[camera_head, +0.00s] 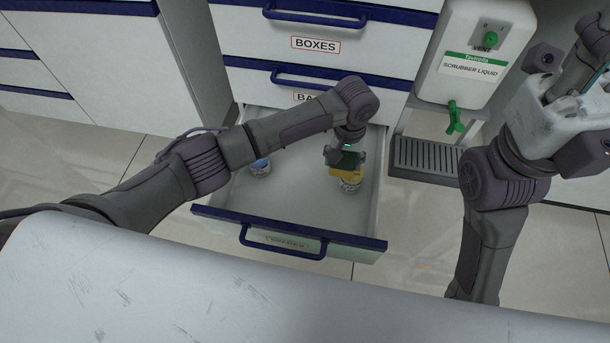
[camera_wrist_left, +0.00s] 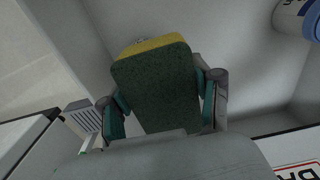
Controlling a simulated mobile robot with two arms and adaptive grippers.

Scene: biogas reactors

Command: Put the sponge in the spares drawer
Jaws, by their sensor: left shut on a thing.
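The sponge (camera_head: 346,171) is yellow with a dark green scouring side. My left gripper (camera_head: 345,155) is shut on it and holds it over the right part of the open spares drawer (camera_head: 235,196). In the left wrist view the sponge (camera_wrist_left: 155,88) sits between the two fingers (camera_wrist_left: 160,104), its green face towards the camera. Whether it touches the drawer floor I cannot tell. The drawer is pulled out, with a blue front edge and a faint label. My right gripper (camera_head: 585,75) is at the upper right, partly cut off; its fingers are not clear.
A blue-topped jar (camera_head: 260,166) stands in the drawer's left part; a blue-and-white container (camera_wrist_left: 300,16) shows in the wrist view. Closed drawers are above. A scrubber liquid dispenser (camera_head: 470,68) hangs over a drip grate (camera_head: 424,158) at right.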

